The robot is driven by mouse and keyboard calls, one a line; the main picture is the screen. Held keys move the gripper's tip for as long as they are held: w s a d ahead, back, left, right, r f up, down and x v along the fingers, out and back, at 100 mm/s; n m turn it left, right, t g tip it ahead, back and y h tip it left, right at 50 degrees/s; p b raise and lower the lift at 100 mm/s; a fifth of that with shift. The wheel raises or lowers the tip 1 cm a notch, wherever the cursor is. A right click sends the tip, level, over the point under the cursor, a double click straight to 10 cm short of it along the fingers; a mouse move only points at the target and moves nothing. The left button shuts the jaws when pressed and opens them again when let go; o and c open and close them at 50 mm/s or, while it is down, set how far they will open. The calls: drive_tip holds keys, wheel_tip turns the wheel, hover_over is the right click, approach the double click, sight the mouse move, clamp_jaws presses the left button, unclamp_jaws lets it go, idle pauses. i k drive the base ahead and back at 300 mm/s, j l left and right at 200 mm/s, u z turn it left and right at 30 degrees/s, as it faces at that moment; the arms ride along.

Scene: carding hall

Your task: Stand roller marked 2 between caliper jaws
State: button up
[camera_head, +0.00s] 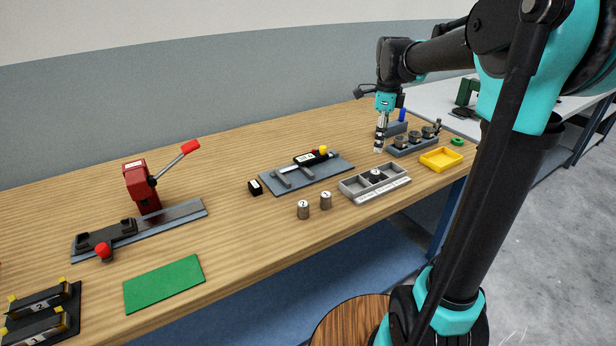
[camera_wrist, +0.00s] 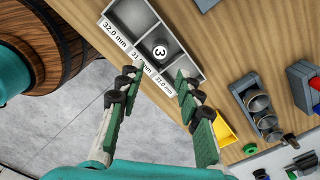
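The roller marked 2 (camera_head: 303,210) stands upright on the wooden table, a small grey cylinder near the front edge. The caliper (camera_head: 307,158) lies on a dark grey plate (camera_head: 335,172) behind it; its two grey jaws (camera_head: 292,175) are apart with nothing visible between them. My gripper (camera_head: 379,148) points down above the table, to the right of the caliper and behind the sorting tray. In the wrist view my gripper (camera_wrist: 158,82) has its green-padded fingers spread apart and empty. The roller marked 2 is not seen in the wrist view.
Another roller (camera_head: 326,200) stands right beside the roller marked 2. The grey tray (camera_head: 382,194) has labelled compartments and holds a roller marked 3 (camera_wrist: 160,51). A black block (camera_head: 255,188) lies left of the caliper plate. A ring-gauge stand (camera_head: 413,150) and yellow tray (camera_head: 441,166) are right.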

sight(302, 206)
drive_tip(key=k+j+z, duration=0.35)
drive_tip(key=k+j, duration=0.15)
drive_tip(key=k, duration=0.35)
drive_tip(key=k+j+z, duration=0.2)
drive_tip(key=k, duration=0.25)
